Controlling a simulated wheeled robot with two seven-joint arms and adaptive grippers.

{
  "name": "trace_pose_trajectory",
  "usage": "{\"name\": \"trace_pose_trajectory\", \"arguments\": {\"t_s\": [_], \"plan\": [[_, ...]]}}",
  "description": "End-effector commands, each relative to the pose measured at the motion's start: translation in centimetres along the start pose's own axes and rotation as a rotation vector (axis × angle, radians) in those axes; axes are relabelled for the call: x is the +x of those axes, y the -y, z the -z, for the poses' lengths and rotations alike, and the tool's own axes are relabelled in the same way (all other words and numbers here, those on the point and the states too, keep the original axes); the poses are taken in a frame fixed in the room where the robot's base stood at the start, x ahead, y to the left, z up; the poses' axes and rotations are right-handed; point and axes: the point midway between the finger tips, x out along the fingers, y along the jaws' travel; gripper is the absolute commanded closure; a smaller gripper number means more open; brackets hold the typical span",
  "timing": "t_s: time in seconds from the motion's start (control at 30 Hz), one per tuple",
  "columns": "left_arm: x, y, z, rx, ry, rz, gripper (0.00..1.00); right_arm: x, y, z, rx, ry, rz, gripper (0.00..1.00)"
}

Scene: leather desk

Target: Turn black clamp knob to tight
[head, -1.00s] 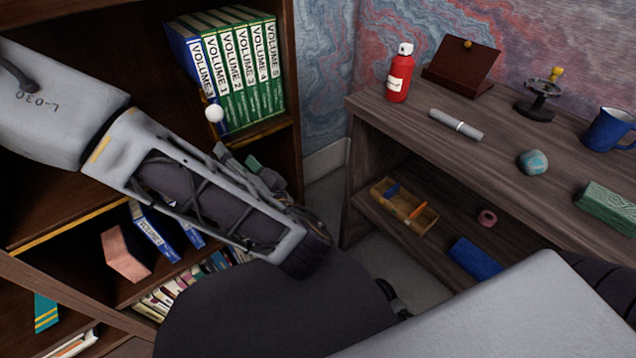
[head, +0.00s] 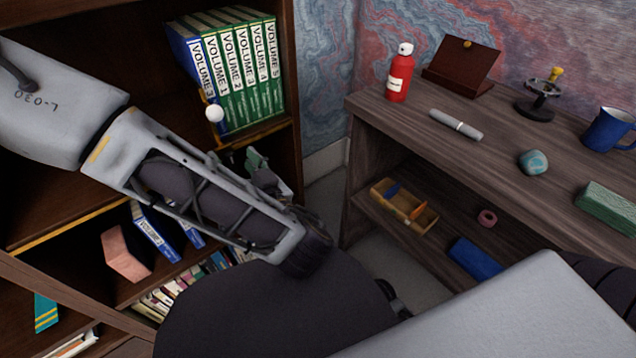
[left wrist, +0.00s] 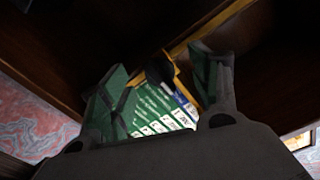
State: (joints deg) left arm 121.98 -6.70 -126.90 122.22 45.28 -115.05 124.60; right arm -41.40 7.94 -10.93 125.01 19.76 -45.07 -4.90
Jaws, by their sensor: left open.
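A small black knob (left wrist: 160,70) shows in the left wrist view, between my left gripper's fingers and in front of the shelf edge; its clamp body and any tight mark cannot be made out. My left gripper (left wrist: 156,82) is open, with one green-padded finger on each side of the knob; contact cannot be told. In the head view my left gripper (head: 254,162) is partly hidden by my own wrist, below the shelf with the green volumes. The knob cannot be made out clearly there. My right gripper is not in view.
The desk (head: 400,122) at right holds a red bottle (head: 398,75), a blue mug (head: 608,130) and other items. A dark round seat (head: 270,315) is below my arm.

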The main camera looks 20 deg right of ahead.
Motion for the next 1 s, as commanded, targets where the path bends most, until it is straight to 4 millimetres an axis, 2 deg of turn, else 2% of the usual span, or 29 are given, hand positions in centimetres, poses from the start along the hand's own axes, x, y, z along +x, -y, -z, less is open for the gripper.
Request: {"name": "trace_pose_trajectory", "arguments": {"t_s": [0.6,1.0], "plan": [[-0.02,0.05,0.03,-0.267,-0.001,0.000,0.38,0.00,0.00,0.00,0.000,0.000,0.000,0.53],[-0.01,0.05,-0.01,-0.352,-0.001,0.000,0.38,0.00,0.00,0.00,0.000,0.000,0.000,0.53]]}}
